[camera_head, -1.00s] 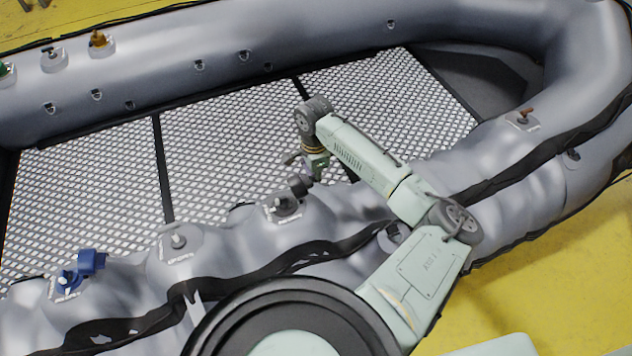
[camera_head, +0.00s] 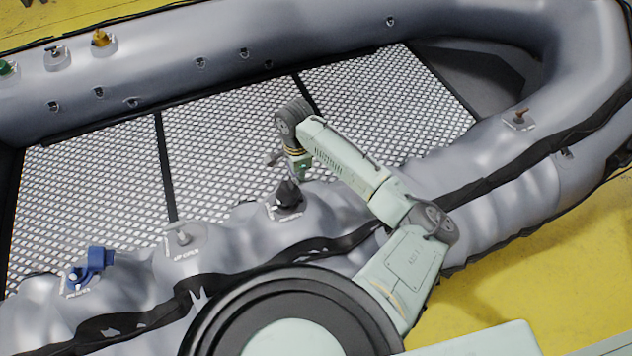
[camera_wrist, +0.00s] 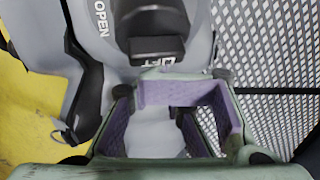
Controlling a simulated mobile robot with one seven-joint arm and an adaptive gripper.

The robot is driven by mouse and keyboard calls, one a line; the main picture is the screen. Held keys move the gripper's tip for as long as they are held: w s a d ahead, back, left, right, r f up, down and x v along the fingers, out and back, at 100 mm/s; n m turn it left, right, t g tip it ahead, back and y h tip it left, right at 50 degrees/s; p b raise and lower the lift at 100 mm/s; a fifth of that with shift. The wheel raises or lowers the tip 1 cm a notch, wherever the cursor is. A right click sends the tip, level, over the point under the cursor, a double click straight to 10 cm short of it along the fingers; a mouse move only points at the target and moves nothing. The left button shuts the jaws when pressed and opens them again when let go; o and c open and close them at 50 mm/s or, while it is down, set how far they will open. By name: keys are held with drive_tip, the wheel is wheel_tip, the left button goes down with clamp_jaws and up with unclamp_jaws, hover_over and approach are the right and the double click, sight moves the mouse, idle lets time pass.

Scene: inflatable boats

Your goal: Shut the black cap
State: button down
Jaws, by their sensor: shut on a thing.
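The black cap (camera_head: 289,192) sits at its valve on the near grey tube, in the middle of the head view. In the wrist view the black cap (camera_wrist: 157,32) is at the top centre, just past my fingertips, dark and blocky. My gripper (camera_head: 302,172) reaches down from above, right at the cap in the head view. In the wrist view my gripper (camera_wrist: 180,95) shows purple inner pads, and it is shut on the cap, though the contact itself is hard to see. Whether the cap is fully seated on its valve cannot be told.
A grey valve (camera_head: 181,236) and a blue-capped valve (camera_head: 92,264) sit farther left on the near tube. A black strap (camera_wrist: 85,85) runs beside the cap. The patterned floor (camera_head: 230,140) is clear.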

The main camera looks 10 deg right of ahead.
sight(280, 188)
drive_tip(key=shift+s+a+r+p, duration=0.15)
drive_tip(key=shift+a+p, duration=0.15)
drive_tip(key=shift+a, duration=0.45)
drive_tip(key=shift+s+a+f+p, duration=0.15)
drive_tip(key=shift+a+p, duration=0.05)
drive_tip(key=shift+a, duration=0.25)
drive_tip(key=shift+s+a+f+p, duration=0.1)
drive_tip(key=shift+a+p, duration=0.1)
drive_tip(key=shift+a, duration=0.25)
drive_tip(key=shift+s+a+f, duration=0.25)
drive_tip(key=shift+a+f, duration=0.05)
drive_tip(key=shift+a, duration=0.25)
drive_tip(key=shift+s+a+f, duration=0.2)
drive_tip(key=shift+a+f, duration=0.1)
drive_tip(key=shift+a, duration=0.25)
drive_tip(key=shift+w+a+r, duration=0.15)
drive_tip(key=shift+r, duration=0.7)
wheel_tip(280, 188, up, 2)
drive_tip(key=shift+a+r, duration=0.15)
drive_tip(key=shift+r, duration=0.05)
drive_tip(key=shift+d+r, duration=0.2)
drive_tip(key=shift+r, duration=0.55)
drive_tip(key=shift+d+r, duration=0.15)
drive_tip(key=shift+r, duration=0.55)
drive_tip(key=shift+d+r, duration=0.1)
drive_tip(key=shift+d, duration=0.05)
